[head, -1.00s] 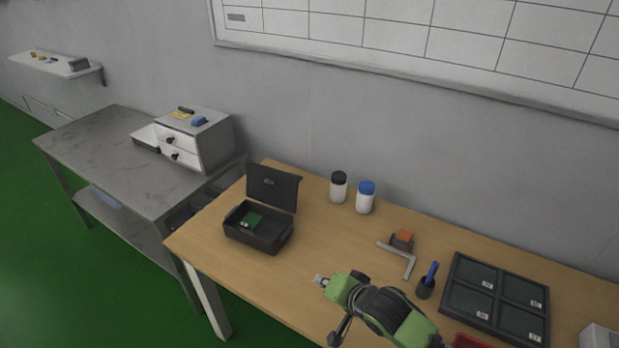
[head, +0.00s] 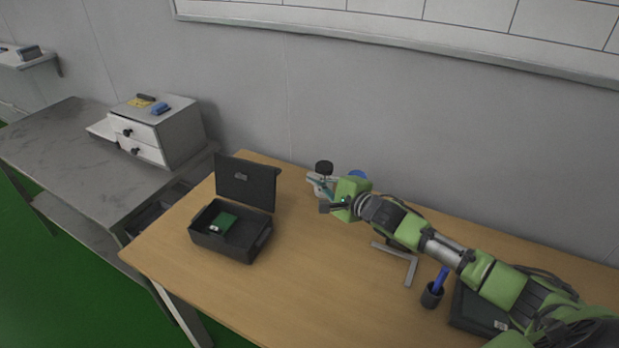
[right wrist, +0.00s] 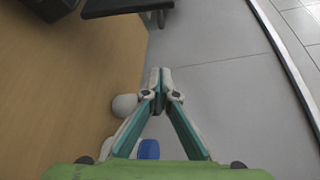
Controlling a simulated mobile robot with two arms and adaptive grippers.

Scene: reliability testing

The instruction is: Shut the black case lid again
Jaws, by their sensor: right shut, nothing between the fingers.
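The black case (head: 230,240) stands on the wooden table with its lid (head: 246,184) raised upright at the back. A green circuit board (head: 223,222) lies inside it. The case also shows partly at the top of the right wrist view (right wrist: 112,6). My right gripper (head: 316,184) is to the right of the lid, near the wall, apart from the case. In the right wrist view its fingertips (right wrist: 160,72) are together, with nothing between them. My left gripper is not in view.
A black-capped bottle (head: 324,168) and a blue-capped bottle (head: 357,175) stand behind my right gripper, partly hidden. The table in front of the case is clear.

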